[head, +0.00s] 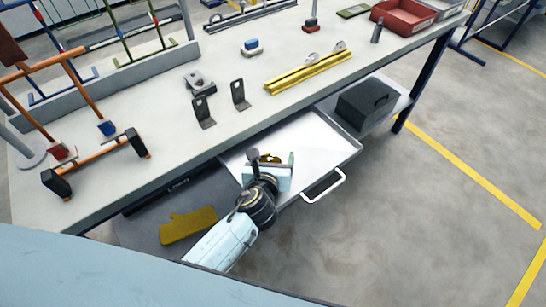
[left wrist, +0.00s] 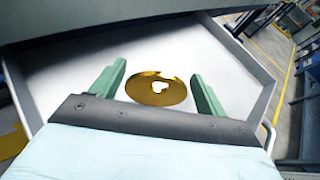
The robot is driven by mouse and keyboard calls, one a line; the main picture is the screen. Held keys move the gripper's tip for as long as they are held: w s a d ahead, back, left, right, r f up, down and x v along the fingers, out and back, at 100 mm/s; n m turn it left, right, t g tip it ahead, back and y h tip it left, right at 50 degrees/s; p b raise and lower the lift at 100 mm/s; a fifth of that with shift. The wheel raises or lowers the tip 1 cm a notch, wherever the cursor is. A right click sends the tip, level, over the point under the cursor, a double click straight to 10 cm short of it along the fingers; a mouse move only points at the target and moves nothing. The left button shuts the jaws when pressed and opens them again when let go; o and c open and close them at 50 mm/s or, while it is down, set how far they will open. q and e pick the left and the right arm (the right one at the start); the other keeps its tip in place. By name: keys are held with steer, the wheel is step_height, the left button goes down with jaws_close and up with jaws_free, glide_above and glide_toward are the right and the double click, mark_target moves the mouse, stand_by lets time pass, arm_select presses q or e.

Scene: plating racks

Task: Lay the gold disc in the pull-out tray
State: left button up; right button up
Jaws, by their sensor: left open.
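The gold disc (left wrist: 157,89) lies flat on the white floor of the pulled-out tray (left wrist: 70,70), seen in the left wrist view. It has a hole in its middle. The tray (head: 322,150) is drawn out below the bench in the head view. My left gripper (left wrist: 160,82) is open, with its green fingers on either side of the disc and apart from it. In the head view my left gripper (head: 272,163) is over the tray and hides most of the disc (head: 270,158). My right gripper is not in view.
The bench top (head: 160,130) overhangs the back of the tray. A tray handle (head: 324,187) sticks out at the front. A dark box (head: 366,103) stands on the shelf to the right, and a yellow glove (head: 188,225) lies to the left. An orange rack (head: 95,163) stands on the bench.

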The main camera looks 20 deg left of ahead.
arm_select(q)
steer(key=shift+s+r, duration=0.15)
steer(key=shift+s, duration=0.05)
steer(key=p+v, duration=0.2)
steer(key=v, duration=0.9)
steer(key=shift+s+r, duration=0.2)
steer(key=shift+s, duration=0.1)
steer(key=shift+a, duration=0.1)
